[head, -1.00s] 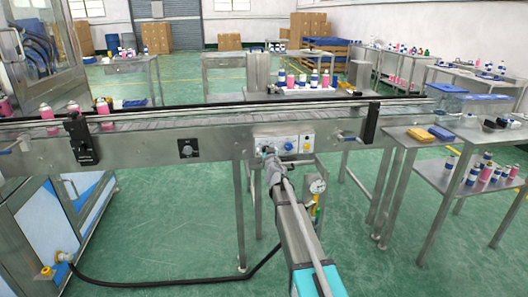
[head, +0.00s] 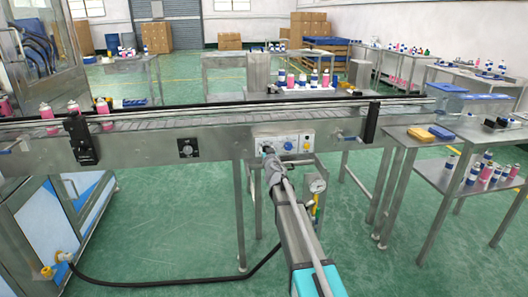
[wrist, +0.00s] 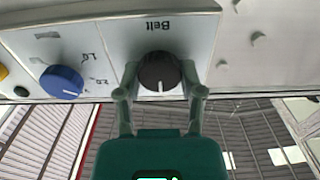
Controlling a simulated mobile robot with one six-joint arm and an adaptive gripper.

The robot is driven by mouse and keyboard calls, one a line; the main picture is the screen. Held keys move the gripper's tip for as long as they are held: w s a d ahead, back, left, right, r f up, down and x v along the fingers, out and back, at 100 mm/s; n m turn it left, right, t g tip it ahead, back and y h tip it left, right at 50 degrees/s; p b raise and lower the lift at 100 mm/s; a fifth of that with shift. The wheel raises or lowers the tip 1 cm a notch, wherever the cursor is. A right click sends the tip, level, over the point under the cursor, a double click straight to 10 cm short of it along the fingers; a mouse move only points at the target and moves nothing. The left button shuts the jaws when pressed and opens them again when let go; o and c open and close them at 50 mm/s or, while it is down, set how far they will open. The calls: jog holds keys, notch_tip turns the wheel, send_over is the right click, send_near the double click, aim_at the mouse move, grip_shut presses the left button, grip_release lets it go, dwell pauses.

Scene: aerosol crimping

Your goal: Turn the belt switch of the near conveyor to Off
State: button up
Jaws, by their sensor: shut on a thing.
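The belt switch is a black round knob (wrist: 160,71) under the label "Belt" in the wrist view, with a white pointer line toward the bottom of that picture. My gripper (wrist: 160,88) has one finger on each side of the knob and is shut on it. In the head view my gripper (head: 267,151) is at the left part of the control panel (head: 300,137) on the near conveyor (head: 218,141). There the gripper hides the knob. The "Off" mark cannot be read.
A blue knob (wrist: 62,82) sits beside the belt switch on the same panel. Pink cans (head: 47,117) stand on the conveyor at the left. A steel table (head: 405,141) with blue and yellow items stands at the right. A black hose (head: 150,283) crosses the floor.

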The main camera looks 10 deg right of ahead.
jog(key=shift+w+a+n, duration=0.1)
jog(key=shift+n, duration=0.2)
jog(key=n, duration=0.9)
jog(key=shift+n, duration=0.3)
dwell(0.3)
jog(key=o, duration=1.2)
